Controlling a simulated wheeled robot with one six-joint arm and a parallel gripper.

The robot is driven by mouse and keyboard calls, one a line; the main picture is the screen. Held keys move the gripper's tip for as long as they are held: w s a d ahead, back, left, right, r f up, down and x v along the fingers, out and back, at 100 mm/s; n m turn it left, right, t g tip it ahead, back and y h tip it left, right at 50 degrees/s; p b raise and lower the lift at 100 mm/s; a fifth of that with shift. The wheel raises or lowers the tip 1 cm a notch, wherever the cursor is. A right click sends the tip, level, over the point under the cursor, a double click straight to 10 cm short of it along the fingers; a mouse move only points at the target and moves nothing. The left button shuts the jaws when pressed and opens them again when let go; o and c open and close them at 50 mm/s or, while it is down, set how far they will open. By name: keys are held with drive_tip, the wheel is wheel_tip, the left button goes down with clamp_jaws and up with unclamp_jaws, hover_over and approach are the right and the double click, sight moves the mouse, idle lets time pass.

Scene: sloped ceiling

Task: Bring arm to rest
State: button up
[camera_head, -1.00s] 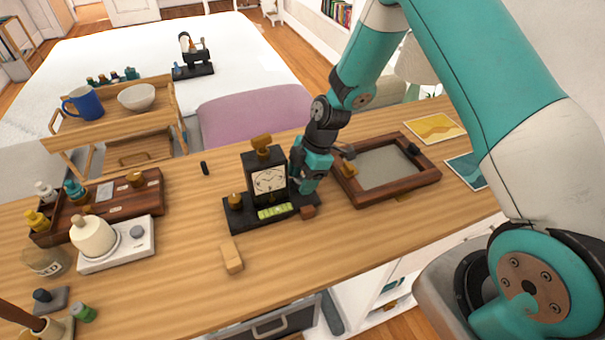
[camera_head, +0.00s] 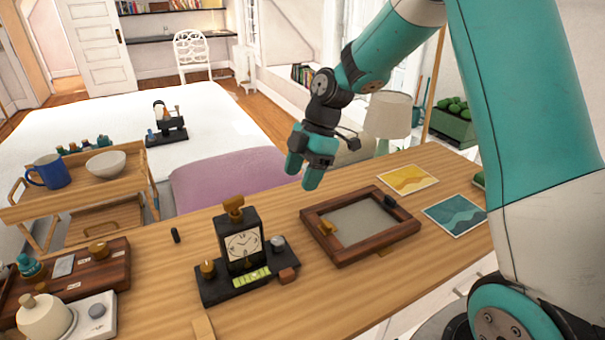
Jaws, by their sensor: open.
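My gripper (camera_head: 304,178) is in the air above the wooden table (camera_head: 265,211). It points down and is open, with nothing between its teal fingers. It appears above and to the right of a black clock device (camera_head: 243,240) with a white dial, a wooden knob on top and a black base. A wooden framed tray (camera_head: 338,247) with a grey panel lies to the right of the device, lower in the picture than the gripper. My arm comes down from the top right.
Two picture cards, yellow (camera_head: 408,179) and teal (camera_head: 455,215), lie right of the tray. A lamp (camera_head: 390,118) stands behind. At left are a wooden stand (camera_head: 120,193) with a blue mug (camera_head: 48,172) and bowl (camera_head: 106,162), and a white scale-like device (camera_head: 100,325). A bed (camera_head: 90,118) lies beyond.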

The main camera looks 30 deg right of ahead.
drive_tip(key=shift+r, duration=0.1)
idle(0.4)
drive_tip(key=s+a+r+m, duration=0.3)
drive_tip(key=s+m, duration=0.1)
drive_tip(key=s, duration=0.4)
drive_tip(key=s+a+r+m, duration=0.3)
drive_tip(key=s+a+m, duration=0.1)
drive_tip(key=s, duration=0.5)
drive_tip(key=s+a+r+m, duration=0.3)
drive_tip(key=s+a+m, duration=0.1)
drive_tip(key=s, duration=0.4)
drive_tip(key=shift+s, duration=0.3)
drive_tip(key=shift+w, duration=0.1)
